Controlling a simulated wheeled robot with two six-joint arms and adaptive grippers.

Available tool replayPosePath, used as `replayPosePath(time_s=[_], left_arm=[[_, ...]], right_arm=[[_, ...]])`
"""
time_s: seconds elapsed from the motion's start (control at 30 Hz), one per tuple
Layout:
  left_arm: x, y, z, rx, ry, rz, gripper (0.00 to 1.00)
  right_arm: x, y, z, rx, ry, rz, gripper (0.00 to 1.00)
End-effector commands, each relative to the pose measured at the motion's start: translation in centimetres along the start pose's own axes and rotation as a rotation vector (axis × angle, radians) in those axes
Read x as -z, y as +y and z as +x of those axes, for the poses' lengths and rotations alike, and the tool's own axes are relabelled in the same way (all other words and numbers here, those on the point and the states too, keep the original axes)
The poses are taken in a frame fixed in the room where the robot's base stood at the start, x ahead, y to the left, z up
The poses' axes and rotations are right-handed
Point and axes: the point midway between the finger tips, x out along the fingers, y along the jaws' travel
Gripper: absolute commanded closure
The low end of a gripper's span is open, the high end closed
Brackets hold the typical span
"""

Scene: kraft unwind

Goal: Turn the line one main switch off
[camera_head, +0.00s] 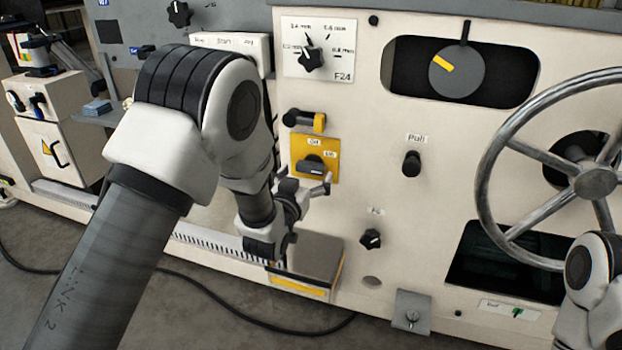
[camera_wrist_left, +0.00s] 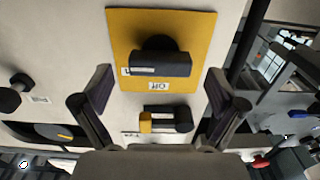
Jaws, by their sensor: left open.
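The main switch is a black rotary handle (camera_head: 311,165) on a yellow plate (camera_head: 299,146) on the cream machine panel. The plate has an Off label above the handle and another label at its right. The handle lies crosswise, not towards Off. My left gripper (camera_head: 306,184) is just in front of the lower part of the plate, open and empty. In the left wrist view, which is upside down, the handle (camera_wrist_left: 160,64) lies ahead between the spread fingers (camera_wrist_left: 159,90), apart from both. My right gripper is out of view.
A black and yellow lever (camera_head: 305,121) is mounted just above the plate. A Pull knob (camera_head: 412,163) and a star knob (camera_head: 371,239) are to the right. A large handwheel (camera_head: 487,190) stands out farther right. A box-like step (camera_head: 320,256) juts out below.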

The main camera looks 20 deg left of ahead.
Motion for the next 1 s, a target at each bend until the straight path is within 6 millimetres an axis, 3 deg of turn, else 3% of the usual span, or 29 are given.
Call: replayPosePath(time_s=[0.2, 0.43, 0.47, 0.6, 0.63, 1.0], left_arm=[[-0.2, 0.0, 2.9, 0.000, 0.000, 0.000, 0.04], [-0.1, 0.0, 3.1, 0.000, -0.002, 0.000, 0.04], [-0.1, 0.0, 3.1, 0.000, -0.002, 0.000, 0.11], [-0.1, 0.0, 3.1, 0.000, -0.002, 0.000, 0.61], [-0.1, 0.0, 3.1, 0.000, -0.002, 0.000, 0.65], [0.0, 0.0, 3.0, 0.000, -0.002, -0.028, 0.64]], right_arm=[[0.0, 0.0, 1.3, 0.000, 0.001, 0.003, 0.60], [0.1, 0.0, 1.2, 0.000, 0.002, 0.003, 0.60], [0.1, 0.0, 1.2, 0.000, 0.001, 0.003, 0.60], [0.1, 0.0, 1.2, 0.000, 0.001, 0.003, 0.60], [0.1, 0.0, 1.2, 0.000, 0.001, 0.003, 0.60], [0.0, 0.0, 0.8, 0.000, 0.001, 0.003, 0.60]])
